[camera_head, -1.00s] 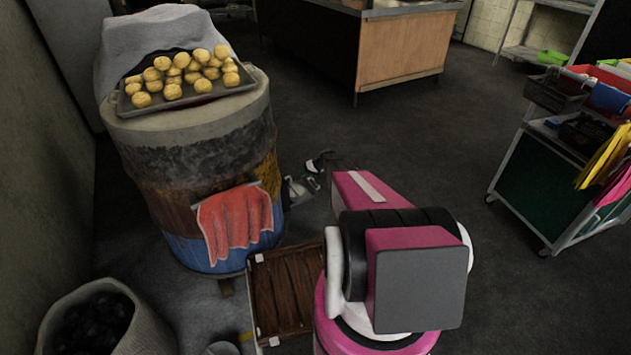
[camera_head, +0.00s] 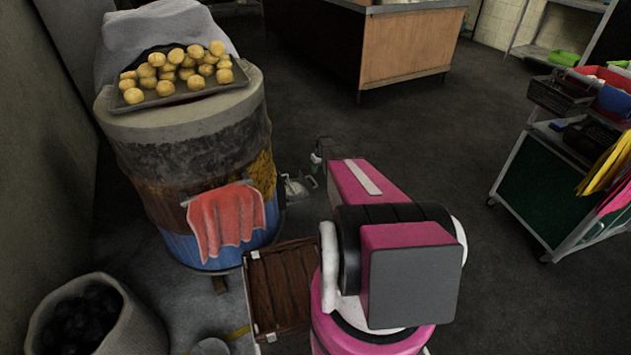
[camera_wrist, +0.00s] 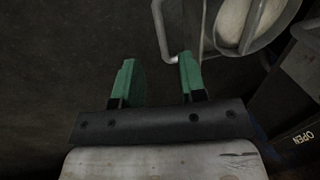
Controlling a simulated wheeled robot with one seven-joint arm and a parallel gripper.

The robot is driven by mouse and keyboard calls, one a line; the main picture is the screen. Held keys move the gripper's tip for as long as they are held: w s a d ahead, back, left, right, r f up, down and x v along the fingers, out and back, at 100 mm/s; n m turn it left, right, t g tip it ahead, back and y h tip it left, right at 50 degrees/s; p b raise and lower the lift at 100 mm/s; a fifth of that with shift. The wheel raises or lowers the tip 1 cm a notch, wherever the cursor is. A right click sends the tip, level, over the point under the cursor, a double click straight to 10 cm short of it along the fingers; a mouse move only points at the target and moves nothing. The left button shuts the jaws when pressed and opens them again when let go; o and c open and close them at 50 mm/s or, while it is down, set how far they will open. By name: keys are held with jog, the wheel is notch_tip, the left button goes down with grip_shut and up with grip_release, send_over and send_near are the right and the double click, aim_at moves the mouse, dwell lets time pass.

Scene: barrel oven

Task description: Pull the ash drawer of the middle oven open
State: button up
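The barrel oven (camera_head: 160,150) stands at the left in the head view, with a red cloth (camera_head: 225,220) hanging on its front. Its ash drawer cannot be clearly made out there. In the wrist view my gripper (camera_wrist: 158,60) is open and empty, its two green fingers apart. A bent metal bar (camera_wrist: 163,38) lies just beyond the fingertips, near the right finger; I cannot tell whether it is the drawer's handle. A pale rounded part in a metal frame (camera_wrist: 245,22) is at the upper right. My arm largely hides my gripper in the head view.
A tray of buns (camera_head: 180,97) sits on the oven. A slatted wooden crate (camera_head: 278,290) stands on the floor between the oven and my arm. A woven basket with dark lumps (camera_head: 140,330) is at the lower left. A trolley (camera_head: 545,190) stands right; the middle floor is clear.

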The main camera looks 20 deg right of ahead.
jog(key=f, duration=0.2)
jog(key=a+f, duration=0.1)
jog(key=f, duration=0.4)
jog(key=shift+s+a+f, duration=0.15)
jog(key=shift+f, duration=0.1)
grip_shut()
